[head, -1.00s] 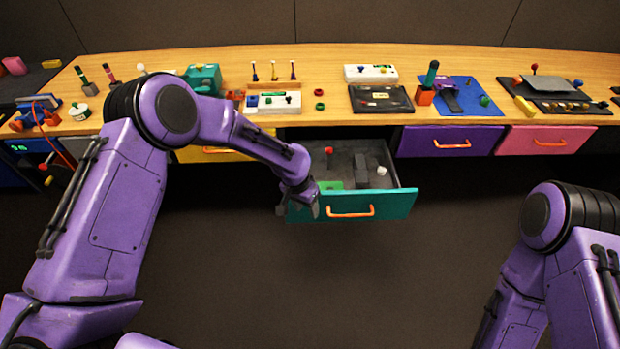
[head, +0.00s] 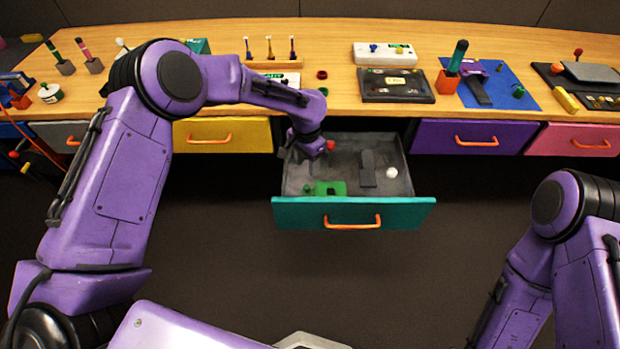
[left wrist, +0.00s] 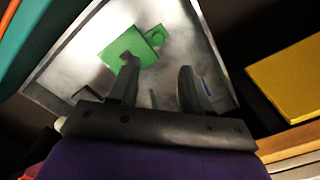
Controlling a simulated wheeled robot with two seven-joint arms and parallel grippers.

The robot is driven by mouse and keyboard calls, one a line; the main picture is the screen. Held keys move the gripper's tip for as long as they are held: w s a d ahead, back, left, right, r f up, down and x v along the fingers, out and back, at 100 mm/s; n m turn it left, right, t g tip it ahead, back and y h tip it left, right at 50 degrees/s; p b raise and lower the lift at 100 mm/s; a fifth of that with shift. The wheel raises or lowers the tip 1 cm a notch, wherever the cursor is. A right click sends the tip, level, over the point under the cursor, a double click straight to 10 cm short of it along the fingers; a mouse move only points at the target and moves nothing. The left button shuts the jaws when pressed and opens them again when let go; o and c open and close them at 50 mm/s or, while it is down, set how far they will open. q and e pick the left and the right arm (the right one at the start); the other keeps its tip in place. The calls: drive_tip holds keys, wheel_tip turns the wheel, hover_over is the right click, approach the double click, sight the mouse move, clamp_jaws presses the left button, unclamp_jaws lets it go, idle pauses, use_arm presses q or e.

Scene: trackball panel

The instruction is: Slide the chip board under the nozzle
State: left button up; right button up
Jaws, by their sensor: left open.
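A flat green piece with a notch (head: 330,188), which looks like the chip board, lies in the front left of the open grey drawer (head: 345,160). In the left wrist view, the green piece (left wrist: 118,47) has a tab with a hole. My left gripper (head: 318,150) is over the drawer's back left part, behind the green piece. Its jaws (left wrist: 158,68) are open with nothing between them; one finger overlaps the green piece in that view. I cannot make out a nozzle for certain. A red knob (head: 331,145) shows beside the gripper, partly hidden. My right gripper is out of view.
A dark upright block (head: 367,168) and a white ball (head: 391,173) are in the drawer's right half. The teal drawer front has an orange handle (head: 352,222). The wooden counter (head: 340,100) overhangs behind. Closed yellow (head: 222,136) and purple (head: 470,137) drawers flank it.

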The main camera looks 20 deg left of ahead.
sight(307, 186)
use_arm(q)
drive_tip(key=f, duration=0.6)
drive_tip(key=f+p, duration=0.1)
drive_tip(key=f, duration=0.2)
drive_tip(key=shift+s+f, duration=0.15)
drive_tip(key=shift+s, duration=0.2)
clamp_jaws()
